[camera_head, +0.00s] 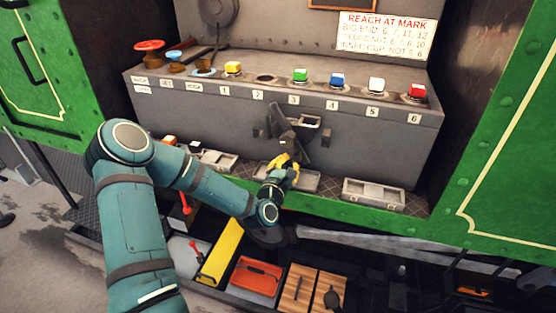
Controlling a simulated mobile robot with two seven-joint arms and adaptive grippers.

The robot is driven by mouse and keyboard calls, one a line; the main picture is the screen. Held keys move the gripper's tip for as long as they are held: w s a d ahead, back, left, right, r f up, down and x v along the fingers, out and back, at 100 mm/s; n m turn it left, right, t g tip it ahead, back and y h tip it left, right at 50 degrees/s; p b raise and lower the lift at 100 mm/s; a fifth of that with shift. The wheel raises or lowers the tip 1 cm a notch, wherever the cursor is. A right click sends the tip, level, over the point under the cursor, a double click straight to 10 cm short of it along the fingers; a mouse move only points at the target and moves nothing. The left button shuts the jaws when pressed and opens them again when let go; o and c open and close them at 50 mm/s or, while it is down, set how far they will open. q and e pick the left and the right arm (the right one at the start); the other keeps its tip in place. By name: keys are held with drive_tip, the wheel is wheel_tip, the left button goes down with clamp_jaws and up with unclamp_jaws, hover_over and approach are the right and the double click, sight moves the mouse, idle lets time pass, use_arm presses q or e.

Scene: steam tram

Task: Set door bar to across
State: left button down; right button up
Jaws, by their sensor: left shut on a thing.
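The door bar (275,119) is a dark bar on the front of the grey cabinet, below labels 2 and 3. It stands steeply tilted, its upper end to the left and its lower end near my gripper, not level. A dark bracket (259,134) is to its left and another bracket (326,138) to its right. My left gripper (288,150), with yellow parts, is shut at the bar's lower end. The fingertips and their exact grip are small and partly hidden. My right gripper is not in view.
Colored buttons line the cabinet top (320,86), with red (149,46) and blue valve wheels at left. Grey trays (374,192) sit on the ledge below. Under it are a yellow box (222,252), an orange box (256,275) and wooden boards. Green panels flank both sides.

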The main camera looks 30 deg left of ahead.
use_arm(q)
drive_tip(key=shift+w+d+n, duration=0.1)
drive_tip(key=shift+d+n, duration=0.2)
drive_tip(key=shift+n, duration=0.3)
drive_tip(key=n, duration=0.1)
drive_tip(key=d+n, duration=0.1)
drive_tip(key=shift+w+d+r+n+y, duration=0.2)
drive_tip(key=shift+r+n+y, duration=0.05)
drive_tip(key=shift+n+y, duration=0.05)
drive_tip(key=n, duration=0.1)
drive_tip(key=d+n, duration=0.1)
drive_tip(key=r+n, duration=0.1)
drive_tip(key=n, duration=0.1)
drive_tip(key=shift+w+d+r+y+p, duration=0.1)
drive_tip(key=shift+w+d+y+p, duration=0.15)
drive_tip(key=shift+d+y+p, duration=0.1)
drive_tip(key=shift+w+d+r+n, duration=0.1)
drive_tip(key=shift+d+r+n, duration=0.25)
drive_tip(key=shift+n, duration=0.55)
drive_tip(key=shift+w+d+r+n, duration=0.1)
drive_tip(key=shift+d+r+n, duration=0.2)
drive_tip(key=shift+n, duration=0.6)
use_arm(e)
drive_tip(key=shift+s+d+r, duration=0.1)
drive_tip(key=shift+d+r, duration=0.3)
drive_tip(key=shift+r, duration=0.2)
use_arm(q)
drive_tip(key=shift+r, duration=0.15)
